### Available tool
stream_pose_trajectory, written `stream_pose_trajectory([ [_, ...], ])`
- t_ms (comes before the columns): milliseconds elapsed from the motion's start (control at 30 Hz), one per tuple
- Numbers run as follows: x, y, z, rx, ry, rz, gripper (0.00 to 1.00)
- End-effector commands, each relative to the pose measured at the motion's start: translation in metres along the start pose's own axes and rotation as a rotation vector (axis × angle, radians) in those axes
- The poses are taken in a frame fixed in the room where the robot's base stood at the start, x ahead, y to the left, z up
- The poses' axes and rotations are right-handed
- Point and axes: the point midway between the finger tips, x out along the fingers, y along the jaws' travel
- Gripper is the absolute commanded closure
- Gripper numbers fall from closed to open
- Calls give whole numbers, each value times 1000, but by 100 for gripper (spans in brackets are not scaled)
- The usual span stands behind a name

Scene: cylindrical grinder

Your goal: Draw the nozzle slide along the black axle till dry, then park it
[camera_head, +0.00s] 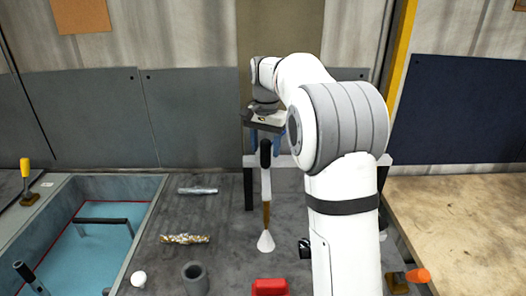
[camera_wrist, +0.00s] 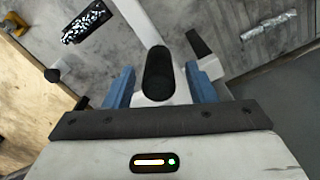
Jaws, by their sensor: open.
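The nozzle (camera_head: 266,187) stands at the centre of the bench in the head view, with a black upper end, a pale body and a white flared lower tip. My gripper (camera_head: 265,147) is over its black end. In the wrist view my gripper (camera_wrist: 160,78) is open, with one blue finger on each side of the black end (camera_wrist: 158,68) of the nozzle; gaps show between them. A black axle with white speckles (camera_wrist: 87,22) lies at the upper left of the wrist view. In the head view my arm hides most or all of it.
A silver shaft (camera_head: 197,190) and a brownish speckled shaft (camera_head: 185,239) lie on the bench. A grey cup (camera_head: 195,278), white ball (camera_head: 138,279) and red block (camera_head: 270,287) are near the front. A blue basin (camera_head: 95,250) is left, a wooden table (camera_head: 460,220) right.

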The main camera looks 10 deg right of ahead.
Motion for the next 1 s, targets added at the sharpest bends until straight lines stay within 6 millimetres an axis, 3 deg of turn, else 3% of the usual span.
stream_pose_trajectory([
  [200,21,0,0,0,0,0,50],
  [500,24,0,-1,0,1,-1,50],
  [1000,24,1,-1,1,1,-1,90],
])
